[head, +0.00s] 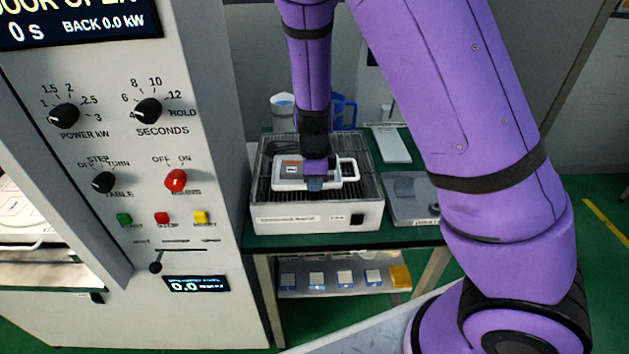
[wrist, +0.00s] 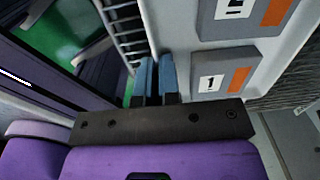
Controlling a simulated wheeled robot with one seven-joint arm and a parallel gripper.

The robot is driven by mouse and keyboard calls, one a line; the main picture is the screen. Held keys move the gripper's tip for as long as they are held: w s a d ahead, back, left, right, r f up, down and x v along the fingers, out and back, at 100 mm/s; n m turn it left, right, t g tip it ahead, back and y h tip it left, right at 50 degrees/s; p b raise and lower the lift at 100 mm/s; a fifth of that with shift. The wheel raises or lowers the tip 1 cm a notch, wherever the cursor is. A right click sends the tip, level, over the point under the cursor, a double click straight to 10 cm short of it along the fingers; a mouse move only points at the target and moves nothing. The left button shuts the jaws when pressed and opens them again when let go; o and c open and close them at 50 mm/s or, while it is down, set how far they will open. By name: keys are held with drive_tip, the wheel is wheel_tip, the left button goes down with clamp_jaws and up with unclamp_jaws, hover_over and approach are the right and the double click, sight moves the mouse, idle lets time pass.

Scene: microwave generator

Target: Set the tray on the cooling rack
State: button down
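The tray (head: 287,184) is a light, shallow tray with a loop handle at its right end. It sits on, or very close above, the dark grille of the cooling rack (head: 285,219), a pale box with a slatted top. My gripper (head: 315,183) points down at the tray's near side. In the wrist view, my gripper's two blue fingers (wrist: 154,77) are close together at the tray's near wall, which seems to run between them. Dark grey blocks with white-and-orange labels (wrist: 222,82) lie in the tray. The exact contact between tray and grille is hidden.
The microwave generator panel (head: 135,235) with knobs and buttons stands close on the left. A grey lidded box (head: 412,208) sits right of the rack. A jug (head: 345,112) and a white device (head: 391,145) are behind. A shelf with small blocks (head: 345,285) is below.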

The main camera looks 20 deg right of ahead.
drive_tip(key=c, duration=1.3)
unclamp_jaws()
drive_tip(key=shift+c, duration=0.2)
wheel_tip(320, 180, up, 12)
drive_tip(key=shift+s, duration=0.15)
drive_tip(key=s+d+r+n+t, duration=0.2)
drive_tip(key=s+d+r+n, duration=0.2)
drive_tip(key=s+r+n, duration=0.5)
drive_tip(key=s+d+r+n+t, duration=0.3)
drive_tip(key=s+d+r+n, duration=0.2)
drive_tip(key=s+r+n, duration=0.5)
drive_tip(key=shift+s+r+n, duration=0.3)
drive_tip(key=shift+s+n, duration=1)
drive_tip(key=shift+s, duration=0.9)
